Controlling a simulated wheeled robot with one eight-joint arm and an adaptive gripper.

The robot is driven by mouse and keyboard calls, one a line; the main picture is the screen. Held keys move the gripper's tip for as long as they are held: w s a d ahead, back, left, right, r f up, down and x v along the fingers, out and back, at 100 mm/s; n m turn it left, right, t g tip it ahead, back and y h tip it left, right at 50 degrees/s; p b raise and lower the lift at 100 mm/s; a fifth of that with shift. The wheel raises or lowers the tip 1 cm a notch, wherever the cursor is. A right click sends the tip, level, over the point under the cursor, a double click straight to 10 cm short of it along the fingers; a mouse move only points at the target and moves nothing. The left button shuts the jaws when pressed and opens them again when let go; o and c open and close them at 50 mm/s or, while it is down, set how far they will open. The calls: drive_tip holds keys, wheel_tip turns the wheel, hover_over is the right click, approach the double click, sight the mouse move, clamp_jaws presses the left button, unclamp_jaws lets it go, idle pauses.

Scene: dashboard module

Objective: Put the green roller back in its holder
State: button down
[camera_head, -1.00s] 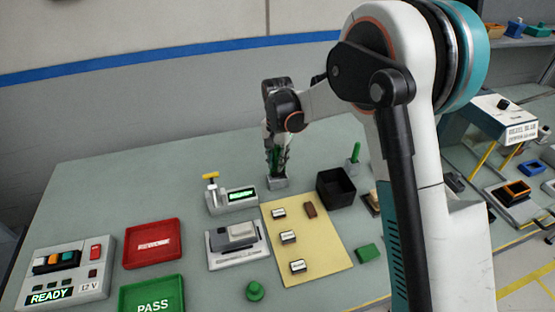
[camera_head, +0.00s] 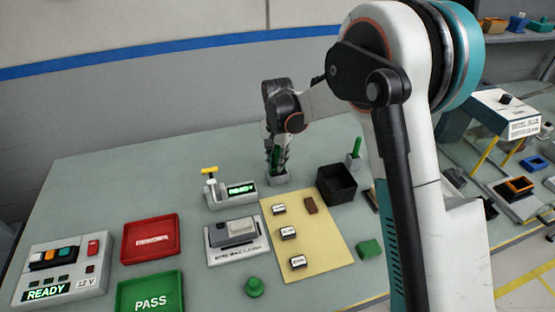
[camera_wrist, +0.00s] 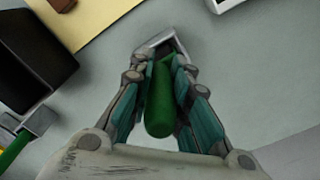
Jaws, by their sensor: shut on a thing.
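The green roller (camera_wrist: 160,105) stands between the two fingers of my gripper (camera_wrist: 158,68) in the wrist view, and the fingers are shut on it. Its far end meets a small grey holder (camera_wrist: 165,40); I cannot tell how deep it sits in it. In the head view my gripper (camera_head: 276,160) points down over this grey holder (camera_head: 278,180), and only a bit of the green roller (camera_head: 275,156) shows between the fingers. The holder stands on the bench behind the yellow mat.
Another green stick (camera_head: 356,147) stands in a grey block to the right. A black open box (camera_head: 337,185) is close by on the right. A grey gauge unit with a yellow handle (camera_head: 210,172) stands at left. The bench behind my gripper is clear.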

sight(277, 146)
drive_tip(key=shift+f+b, duration=0.65)
drive_tip(key=shift+f, duration=0.35)
drive_tip(key=c, duration=1.4)
unclamp_jaws()
drive_tip(key=shift+c, duration=0.2)
wheel_tip(277, 146, up, 12)
